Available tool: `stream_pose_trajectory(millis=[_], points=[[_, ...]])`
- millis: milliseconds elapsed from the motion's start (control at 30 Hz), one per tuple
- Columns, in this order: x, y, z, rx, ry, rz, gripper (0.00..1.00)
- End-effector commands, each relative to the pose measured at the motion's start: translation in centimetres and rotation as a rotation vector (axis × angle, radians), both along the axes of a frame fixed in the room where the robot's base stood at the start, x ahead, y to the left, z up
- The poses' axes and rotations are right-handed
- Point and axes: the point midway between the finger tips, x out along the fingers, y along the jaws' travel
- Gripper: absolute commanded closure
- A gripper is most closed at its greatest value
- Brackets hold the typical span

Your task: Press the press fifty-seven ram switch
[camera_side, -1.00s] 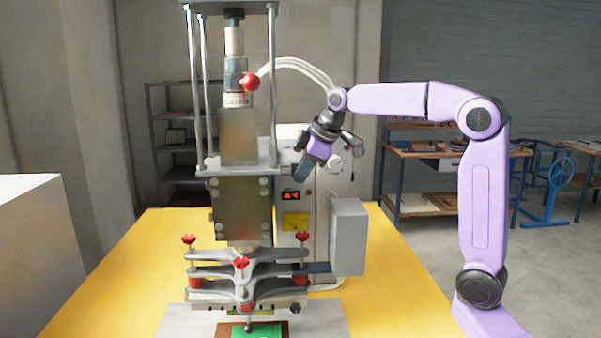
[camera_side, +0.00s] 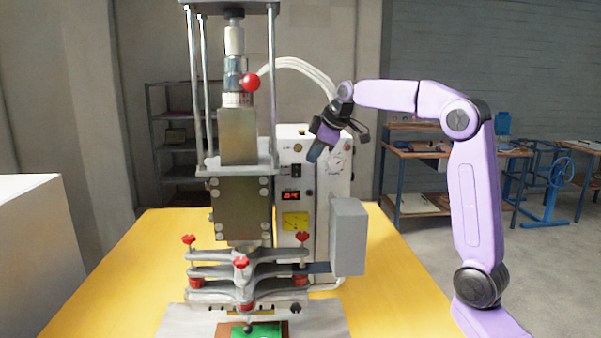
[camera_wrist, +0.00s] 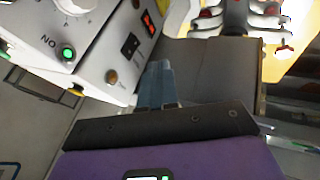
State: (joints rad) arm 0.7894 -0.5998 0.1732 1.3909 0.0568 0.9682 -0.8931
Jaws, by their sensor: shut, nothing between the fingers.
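The press (camera_side: 238,205) stands on the yellow table in the side view, with a white control box (camera_side: 320,215) behind it to the right. The wrist view shows the black switch (camera_wrist: 130,45), the display (camera_wrist: 148,22) and a green lit button (camera_wrist: 68,54) marked ON. I cannot read which switch is the ram switch. My gripper (camera_side: 313,156) is shut and empty in front of the box; its fingertips (camera_wrist: 160,70) appear near the black switch, contact unclear.
A grey box (camera_side: 348,237) sits at the press's right side. White hoses (camera_side: 295,64) arch from the press behind my wrist. A red ball knob (camera_side: 251,82) sticks out of the press column. The yellow table (camera_side: 400,290) is clear at right.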

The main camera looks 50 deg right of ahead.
Motion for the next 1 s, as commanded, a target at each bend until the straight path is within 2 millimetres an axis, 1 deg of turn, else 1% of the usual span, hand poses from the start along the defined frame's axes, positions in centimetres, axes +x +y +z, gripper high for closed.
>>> stream_pose_trajectory(millis=[33, 467, 600, 700, 1000], points=[[0.4, 0.0, -0.9, 0.001, 0.006, 0.0, 1.0], [5.0, -0.5, -7.4, 0.001, 0.005, 0.0, 1.0], [6.2, -2.0, -7.3, 0.0, 0.001, -0.002, 1.0], [6.9, -2.6, -7.4, 0.0, 0.001, -0.001, 1.0], [7.6, -3.3, -7.5, 0.001, 0.001, 0.0, 1.0]])
